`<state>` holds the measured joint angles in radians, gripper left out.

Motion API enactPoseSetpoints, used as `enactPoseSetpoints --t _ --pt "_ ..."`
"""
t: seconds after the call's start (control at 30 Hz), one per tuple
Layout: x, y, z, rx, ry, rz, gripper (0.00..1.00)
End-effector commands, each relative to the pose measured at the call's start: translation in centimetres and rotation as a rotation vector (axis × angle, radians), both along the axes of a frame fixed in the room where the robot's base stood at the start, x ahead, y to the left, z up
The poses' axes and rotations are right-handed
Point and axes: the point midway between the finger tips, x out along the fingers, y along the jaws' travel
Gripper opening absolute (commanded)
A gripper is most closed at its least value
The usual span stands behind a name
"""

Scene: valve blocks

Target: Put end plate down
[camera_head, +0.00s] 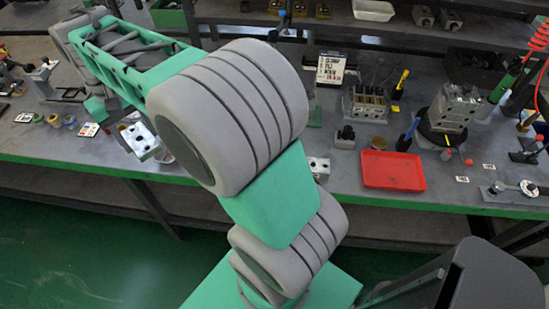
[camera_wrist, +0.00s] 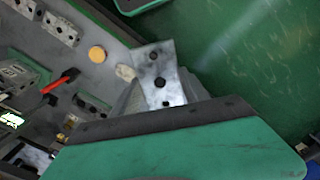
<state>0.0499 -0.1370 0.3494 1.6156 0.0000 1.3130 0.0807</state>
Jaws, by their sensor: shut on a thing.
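The end plate (camera_head: 140,141) is a pale metal block with dark holes. In the wrist view, the end plate (camera_wrist: 158,72) stands out beyond my gripper, its holed face turned to the camera. My gripper (camera_head: 121,128) is shut on it, over the front part of the bench in the head view. In the wrist view my gripper (camera_wrist: 160,100) is partly hidden behind my green and black hand. I cannot tell whether the plate touches the bench.
The grey bench (camera_head: 338,195) holds a red tray (camera_head: 392,170), valve blocks (camera_head: 367,103) and a block on a round black stand (camera_head: 449,109). Small round parts (camera_head: 54,120) and a card (camera_head: 88,130) lie left of the plate. The bench edge and green floor (camera_wrist: 245,55) are close by.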

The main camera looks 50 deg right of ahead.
Motion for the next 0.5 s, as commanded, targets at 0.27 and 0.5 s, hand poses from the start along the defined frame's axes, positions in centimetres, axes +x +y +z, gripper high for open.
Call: enactPoseSetpoints --t 0.27,0.5 --pt "-5.0 -10.9 -2.0 -0.002 -0.002 -0.712 0.0" --pt "-12.9 -19.3 -4.3 -0.005 -0.002 -1.482 0.0"
